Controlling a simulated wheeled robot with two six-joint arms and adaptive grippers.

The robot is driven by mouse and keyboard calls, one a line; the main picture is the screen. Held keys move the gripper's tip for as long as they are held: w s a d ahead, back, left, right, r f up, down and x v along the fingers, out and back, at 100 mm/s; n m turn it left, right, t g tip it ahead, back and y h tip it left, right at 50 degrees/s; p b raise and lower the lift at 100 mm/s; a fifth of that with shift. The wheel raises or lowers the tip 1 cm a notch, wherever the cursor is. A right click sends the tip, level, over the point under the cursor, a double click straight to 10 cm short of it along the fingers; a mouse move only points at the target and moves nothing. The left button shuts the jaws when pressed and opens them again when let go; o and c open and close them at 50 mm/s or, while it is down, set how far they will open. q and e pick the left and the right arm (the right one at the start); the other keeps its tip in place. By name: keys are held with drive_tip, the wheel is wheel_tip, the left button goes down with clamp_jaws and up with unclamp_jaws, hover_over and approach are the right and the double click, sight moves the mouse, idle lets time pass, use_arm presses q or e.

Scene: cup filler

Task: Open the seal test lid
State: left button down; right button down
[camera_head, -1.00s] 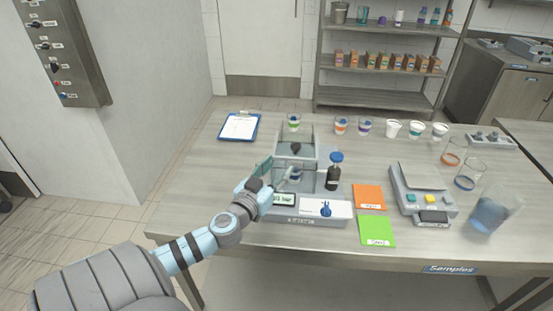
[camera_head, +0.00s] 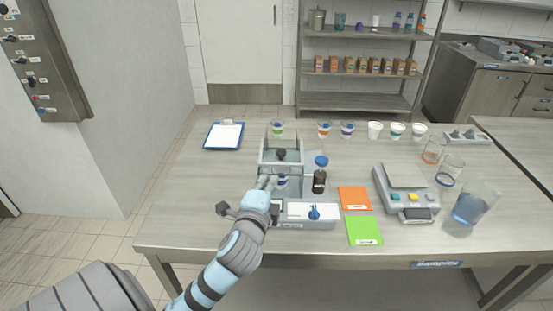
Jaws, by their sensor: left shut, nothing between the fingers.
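The seal tester (camera_head: 318,222) is a grey bench unit in the middle of the table, with a white front panel and a blue knob. Behind the panel is a see-through chamber, with a cup (camera_head: 282,182) partly visible inside. A clear grey-edged panel with a dark knob, apparently the lid (camera_head: 294,157), shows at the chamber's top and back. Its exact angle is hard to tell. My wrist hides the unit's left front. My right gripper is out of view.
A dark bottle with a blue cap (camera_head: 320,180) stands close right of the chamber. Orange (camera_head: 354,198) and green (camera_head: 364,231) cards and a scale (camera_head: 404,203) lie farther right. Cups line the back. A clipboard (camera_head: 223,136) is back left; the table's left side is clear.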

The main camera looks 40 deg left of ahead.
sight(281, 152)
use_arm(q)
drive_tip(key=b+x, duration=0.1)
drive_tip(key=x, duration=1.2)
drive_tip(key=shift+w+f, duration=0.15)
drive_tip(key=shift+w, duration=0.2)
